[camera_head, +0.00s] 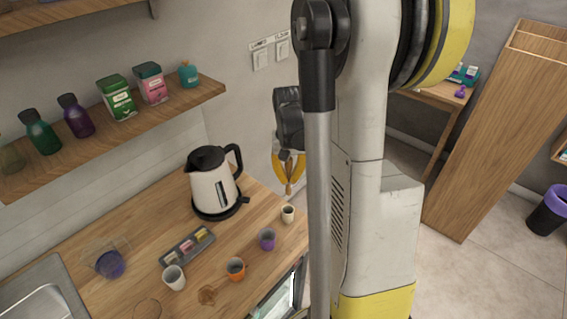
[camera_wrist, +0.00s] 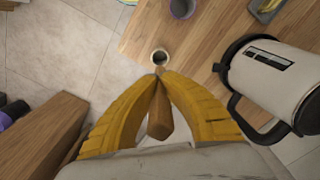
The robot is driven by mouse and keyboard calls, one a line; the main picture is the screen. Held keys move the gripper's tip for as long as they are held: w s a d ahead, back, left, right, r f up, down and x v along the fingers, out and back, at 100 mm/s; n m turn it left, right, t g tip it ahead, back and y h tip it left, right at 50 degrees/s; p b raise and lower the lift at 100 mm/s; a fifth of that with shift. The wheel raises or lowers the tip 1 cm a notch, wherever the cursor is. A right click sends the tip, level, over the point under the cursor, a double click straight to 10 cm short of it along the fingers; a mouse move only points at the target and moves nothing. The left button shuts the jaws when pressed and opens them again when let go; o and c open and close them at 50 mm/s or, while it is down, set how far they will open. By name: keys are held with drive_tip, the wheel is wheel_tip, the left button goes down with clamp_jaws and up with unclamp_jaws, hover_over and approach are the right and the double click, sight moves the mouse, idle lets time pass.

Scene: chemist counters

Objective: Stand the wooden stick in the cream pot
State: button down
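The cream pot (camera_head: 288,213) stands at the counter's right corner, dark inside. In the wrist view the cream pot (camera_wrist: 160,57) shows its round opening just beyond my fingertips. My gripper (camera_head: 289,168) is above and behind the pot in the head view, with its yellow fingers pointing down. In the wrist view my gripper (camera_wrist: 159,80) is shut on the wooden stick (camera_wrist: 158,122), whose thick end is nearer the camera. The wooden stick (camera_head: 289,188) hangs below the fingers in the head view. Its far tip looks close to the pot's rim; I cannot tell the gap.
A white and black kettle (camera_head: 213,188) stands left of the pot. A purple cup (camera_head: 267,239), an orange cup (camera_head: 236,268), a white cup (camera_head: 174,277) and a grey tray (camera_head: 170,258) are on the counter. A shelf (camera_head: 150,122) with bottles and tins hangs above.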

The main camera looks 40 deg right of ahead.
drive_tip(key=shift+w+d+f, duration=0.1)
drive_tip(key=shift+w+d, duration=0.05)
drive_tip(key=shift+f, duration=0.1)
drive_tip(key=shift+s+a+f+b, duration=0.2)
drive_tip(key=shift+s+f+b, duration=0.1)
drive_tip(key=shift+f+b, duration=0.15)
wheel_tip(320, 180, down, 10)
drive_tip(key=b, duration=0.7)
drive_tip(key=shift+w+r+b, duration=0.1)
drive_tip(key=shift+r+b, duration=0.15)
drive_tip(key=shift+b, duration=0.05)
drive_tip(key=c, duration=1.5)
unclamp_jaws()
drive_tip(key=shift+c, duration=0.2)
drive_tip(key=shift+r, duration=0.15)
